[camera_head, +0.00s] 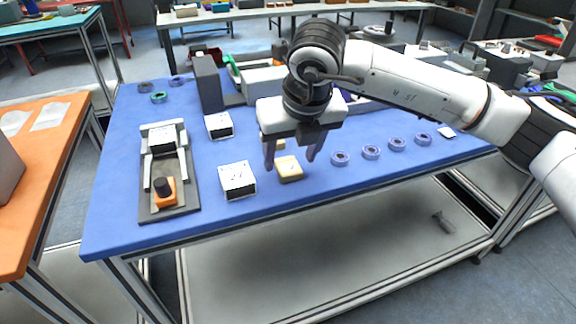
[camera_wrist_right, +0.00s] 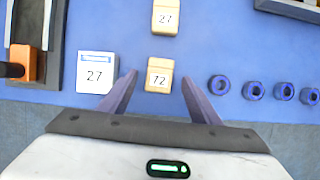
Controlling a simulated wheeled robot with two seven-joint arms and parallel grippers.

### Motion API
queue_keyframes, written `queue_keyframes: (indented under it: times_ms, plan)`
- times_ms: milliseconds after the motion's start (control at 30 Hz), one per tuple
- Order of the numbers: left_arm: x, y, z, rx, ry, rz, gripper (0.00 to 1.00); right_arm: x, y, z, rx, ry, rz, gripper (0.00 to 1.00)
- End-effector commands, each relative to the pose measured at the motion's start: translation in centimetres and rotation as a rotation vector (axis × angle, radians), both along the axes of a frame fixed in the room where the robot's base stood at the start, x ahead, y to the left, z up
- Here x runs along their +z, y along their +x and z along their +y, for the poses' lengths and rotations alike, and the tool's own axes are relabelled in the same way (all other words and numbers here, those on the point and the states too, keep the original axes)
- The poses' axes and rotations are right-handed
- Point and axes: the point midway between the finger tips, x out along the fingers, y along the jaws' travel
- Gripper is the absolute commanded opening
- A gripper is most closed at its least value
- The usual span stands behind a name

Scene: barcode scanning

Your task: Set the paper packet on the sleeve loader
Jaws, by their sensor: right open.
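A tan packet (camera_head: 289,169) with a label lies flat near the front of the blue table; in the right wrist view this packet (camera_wrist_right: 159,75) reads 72. A second tan packet (camera_wrist_right: 166,17) reading 27 lies beyond it, partly behind my gripper in the head view (camera_head: 279,144). I cannot tell which one the task means. My right gripper (camera_head: 291,162) is open and empty, pointing down over the nearer packet, its fingertips on either side in the wrist view (camera_wrist_right: 160,77). My left gripper is not in view.
A white labelled box (camera_head: 238,180) stands just left of the nearer packet; another (camera_head: 219,126) stands farther back. Several purple rings (camera_head: 371,152) lie in a row to the right. A tall grey unit (camera_head: 207,84) stands behind. Blue table space is clear between the fixture and boxes.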

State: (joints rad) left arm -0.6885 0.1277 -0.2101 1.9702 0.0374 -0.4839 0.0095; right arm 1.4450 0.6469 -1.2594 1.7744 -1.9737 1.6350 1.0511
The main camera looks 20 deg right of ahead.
Motion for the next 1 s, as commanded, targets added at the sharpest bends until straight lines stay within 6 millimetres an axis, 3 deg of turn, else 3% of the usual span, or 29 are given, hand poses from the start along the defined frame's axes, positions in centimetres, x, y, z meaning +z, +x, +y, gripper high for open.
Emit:
queue_keyframes:
  times_ms: [167, 433, 700, 1000]
  plan:
    - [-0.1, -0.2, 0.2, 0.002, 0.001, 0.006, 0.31, -1.8, 0.8, 0.0, -0.001, 0.001, 0.001, 0.57]
    - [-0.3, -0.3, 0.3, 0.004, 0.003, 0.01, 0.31, -2.1, 0.9, 0.0, 0.001, 0.002, -0.001, 0.57]
    - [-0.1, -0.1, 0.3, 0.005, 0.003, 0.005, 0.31, -2.1, 0.9, 0.0, 0.001, 0.002, 0.0, 0.11]
    - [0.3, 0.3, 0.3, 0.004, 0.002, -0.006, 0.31, -1.5, 0.9, 0.0, 0.0, 0.003, -0.003, 0.07]
